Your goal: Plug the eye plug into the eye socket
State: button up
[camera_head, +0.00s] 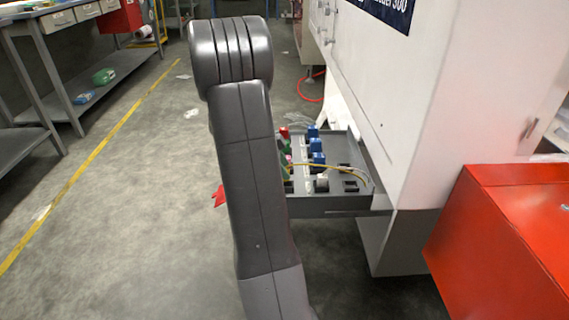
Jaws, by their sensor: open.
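A grey tray-like panel (330,205) juts out from the side of the white machine, with rows of coloured plugs and dark sockets on it. Blue plugs (316,146), a red plug (284,132) and a whitish plug (321,183) show there. A yellow cable (340,167) runs across the panel. Dark, empty-looking sockets (350,186) lie near its right front. The parts are too small to tell which is the eye plug or the eye socket. My arm stands upright in front and covers the panel's left part. My gripper is not visible.
The white machine (440,85) fills the right side. A red cabinet (500,250) stands at the lower right. A small red piece (219,196) shows left of my arm. Grey workbenches (60,105) stand at the left.

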jog(key=p+v, duration=0.5)
jog(key=v, duration=0.8)
jog(key=shift+r, duration=0.35)
jog(key=b+x, duration=0.1)
jog(key=x, duration=0.3)
jog(key=b+x, duration=0.2)
jog(key=x, duration=0.2)
jog(key=b+x, duration=0.1)
jog(key=x, duration=0.3)
jog(key=shift+a+f, duration=0.2)
jog(key=shift+f, duration=0.05)
jog(key=shift+s, duration=0.1)
